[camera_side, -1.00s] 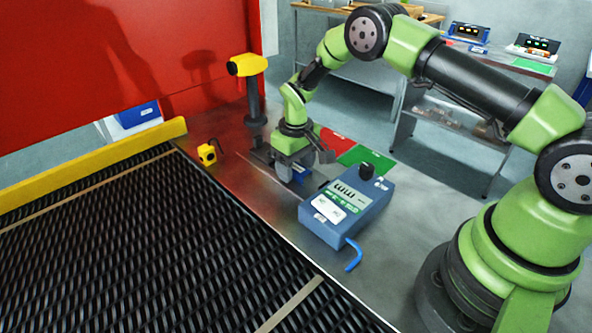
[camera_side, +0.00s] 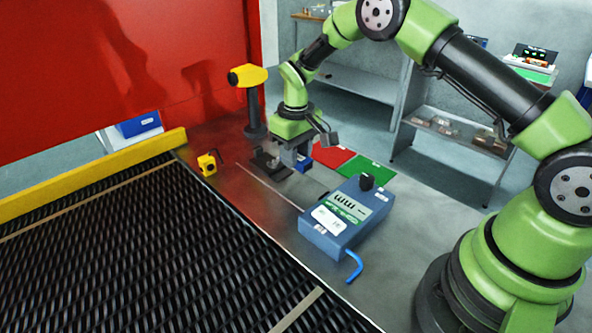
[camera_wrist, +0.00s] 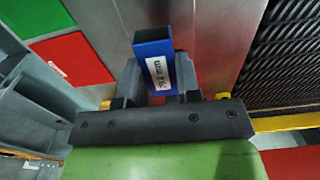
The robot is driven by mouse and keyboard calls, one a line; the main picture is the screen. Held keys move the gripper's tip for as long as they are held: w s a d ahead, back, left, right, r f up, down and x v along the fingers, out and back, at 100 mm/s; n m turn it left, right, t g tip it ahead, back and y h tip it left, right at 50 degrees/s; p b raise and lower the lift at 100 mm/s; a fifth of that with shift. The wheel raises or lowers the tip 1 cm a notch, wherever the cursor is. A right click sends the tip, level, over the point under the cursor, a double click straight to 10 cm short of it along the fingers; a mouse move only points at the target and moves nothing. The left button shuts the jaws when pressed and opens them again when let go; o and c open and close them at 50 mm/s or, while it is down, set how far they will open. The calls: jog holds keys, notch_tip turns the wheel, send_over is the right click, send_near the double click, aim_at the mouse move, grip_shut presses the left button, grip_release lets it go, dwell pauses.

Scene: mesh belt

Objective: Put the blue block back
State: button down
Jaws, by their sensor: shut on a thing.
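The blue block (camera_wrist: 153,48) carries a white label that seems to read "20.0 mm". My gripper (camera_wrist: 157,80) is shut on it, and the block's free end sticks out past the fingers in the wrist view. In the side view my gripper (camera_side: 291,155) points down near a dark plate (camera_side: 268,168) on the metal table. A small part of the blue block (camera_side: 304,162) shows beside the fingers, which hide the rest. The block appears to be above the table. The red patch (camera_side: 331,157) and green patch (camera_side: 365,174) lie to the right.
A blue box with a black knob (camera_side: 345,215) and a blue cable stands close in front of my gripper. A yellow-headed post (camera_side: 250,95) stands behind left, with a small yellow device (camera_side: 207,164) nearby. The mesh belt (camera_side: 130,250) runs at left. Bare table lies at right.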

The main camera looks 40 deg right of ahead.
notch_tip(320, 180, up, 4)
jog(key=shift+f, duration=0.1)
jog(key=shift+r, duration=0.2)
jog(key=shift+s+d, duration=0.2)
jog(key=shift+d, duration=0.15)
jog(key=s+d, duration=0.8)
jog(key=d, duration=0.3)
send_over(417, 197)
notch_tip(417, 197, down, 5)
jog(key=shift+a+f, duration=0.1)
jog(key=shift+f, duration=2.6)
jog(key=shift+f, duration=0.1)
